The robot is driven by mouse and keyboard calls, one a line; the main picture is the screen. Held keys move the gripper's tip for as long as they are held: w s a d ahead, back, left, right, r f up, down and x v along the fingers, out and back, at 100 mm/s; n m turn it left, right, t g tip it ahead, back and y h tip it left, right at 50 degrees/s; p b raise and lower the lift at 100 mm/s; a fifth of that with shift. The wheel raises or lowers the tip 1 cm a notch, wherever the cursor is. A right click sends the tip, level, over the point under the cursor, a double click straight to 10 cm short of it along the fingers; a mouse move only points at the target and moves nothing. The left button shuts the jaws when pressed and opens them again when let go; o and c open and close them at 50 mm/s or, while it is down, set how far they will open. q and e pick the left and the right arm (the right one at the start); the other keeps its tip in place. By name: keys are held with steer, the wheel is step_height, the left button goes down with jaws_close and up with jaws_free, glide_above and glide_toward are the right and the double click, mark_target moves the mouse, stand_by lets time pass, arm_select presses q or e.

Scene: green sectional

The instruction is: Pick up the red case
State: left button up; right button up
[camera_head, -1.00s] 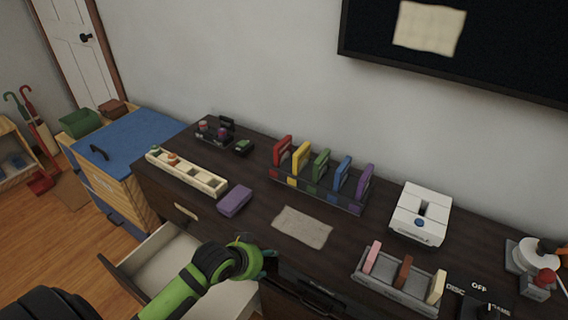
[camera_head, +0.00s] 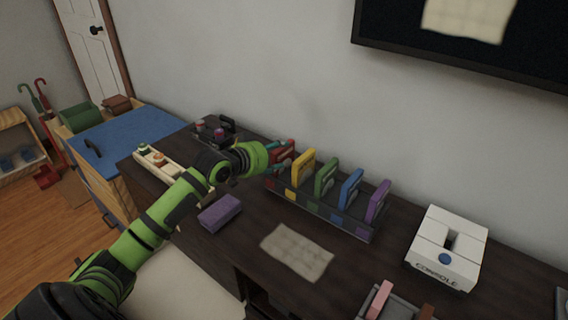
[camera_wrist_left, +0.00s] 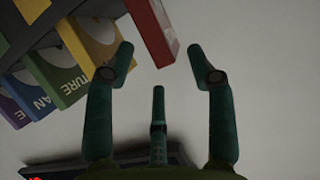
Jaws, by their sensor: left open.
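The red case (camera_head: 289,147) stands at the left end of a dark rack (camera_head: 345,223) on the dresser. It is partly hidden behind my left gripper in the head view. My left gripper (camera_head: 280,157) is at the red case, its fingers open. In the left wrist view the red case (camera_wrist_left: 150,27) shows at the top, just ahead of the spread fingers of my left gripper (camera_wrist_left: 160,65). Whether any finger touches it I cannot tell. My right gripper is not in view.
Yellow (camera_head: 302,166), green (camera_head: 325,177), blue (camera_head: 349,188) and purple (camera_head: 377,201) cases stand in the same rack to the right. A white console (camera_head: 447,247) is further right. A purple block (camera_head: 220,213) and a beige cloth (camera_head: 297,250) lie in front.

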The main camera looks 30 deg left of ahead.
mark_target(284, 151)
arm_select(q)
steer(key=x, duration=0.4)
steer(key=shift+w+a+f, duration=0.2)
steer(key=shift+w+f, duration=0.05)
steer(key=shift+w, duration=0.05)
steer(key=shift+w+f, duration=0.15)
steer(key=shift+w, duration=0.25)
jaws_close()
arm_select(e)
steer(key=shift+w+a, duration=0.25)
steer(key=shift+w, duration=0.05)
